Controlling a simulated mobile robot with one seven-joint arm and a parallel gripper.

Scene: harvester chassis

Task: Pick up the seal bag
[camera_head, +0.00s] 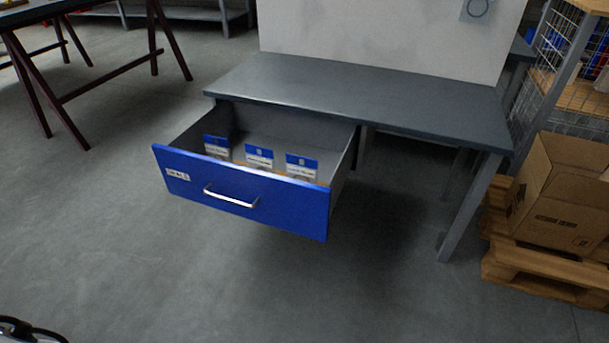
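Three small bags with blue tops and white labels stand upright in the open drawer. They are a left bag (216,147), a middle bag (259,157) and a right bag (301,167). Their labels are too small to read, so I cannot tell which is the seal bag. The drawer's blue front (270,201) hides their lower parts. My gripper cannot be made out; only a dark curved piece shows at the bottom left corner, and I cannot tell what it is.
The drawer is pulled out from under a grey workbench (370,95) with a bare top. A cardboard box (560,190) sits on a wooden pallet (540,268) at right, beside a wire cage. A trestle table stands at upper left. The floor in front is clear.

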